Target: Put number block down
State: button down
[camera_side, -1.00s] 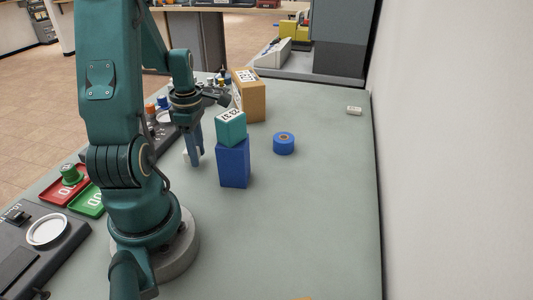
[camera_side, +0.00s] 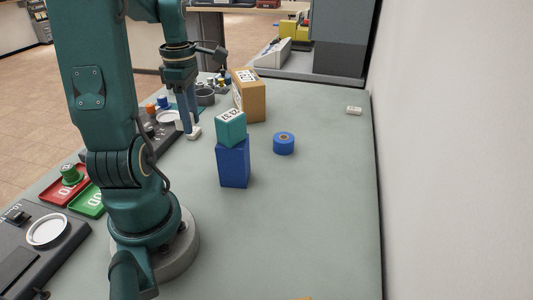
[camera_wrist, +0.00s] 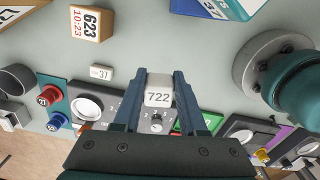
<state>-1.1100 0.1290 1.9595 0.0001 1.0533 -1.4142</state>
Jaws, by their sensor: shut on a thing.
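My gripper (camera_wrist: 158,92) is shut on a white number block (camera_wrist: 158,98) marked 722, seen between the fingers in the wrist view. In the side view my gripper (camera_side: 186,124) points down near the left edge of the table, and the held block is only partly visible there. The block appears raised above the table and a dark control panel (camera_wrist: 130,112) with knobs. Another small white block (camera_wrist: 101,72), marked 37, lies on the table apart from the fingers. It also shows beside the fingertips in the side view (camera_side: 194,133).
A teal box (camera_side: 231,129) sits on a blue box (camera_side: 234,165). A white pan (camera_wrist: 87,107) and red and blue knobs line the panel side. The table's right side is mostly clear.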

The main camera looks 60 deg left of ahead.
notch_tip(320, 180, up, 12)
jog(key=r, duration=0.1)
jog(key=w+d+m, duration=0.2)
jog(key=d, duration=0.1)
jog(key=w+d+m, duration=0.6)
jog(key=shift+w+d, duration=0.1)
jog(key=shift+d, duration=0.1)
jog(key=d+m, duration=1.2)
jog(key=d, duration=0.8)
notch_tip(320, 180, down, 11)
jog(key=d+f, duration=0.2)
jog(key=d, duration=0.1)
jog(key=s+d+f, duration=0.1)
jog(key=d+f, duration=0.1)
jog(key=d, duration=0.2)
jog(key=s+d+f, duration=0.1)
jog(key=d+f, duration=0.2)
jog(key=shift+d, duration=0.15)
jog(key=shift+f, duration=2)
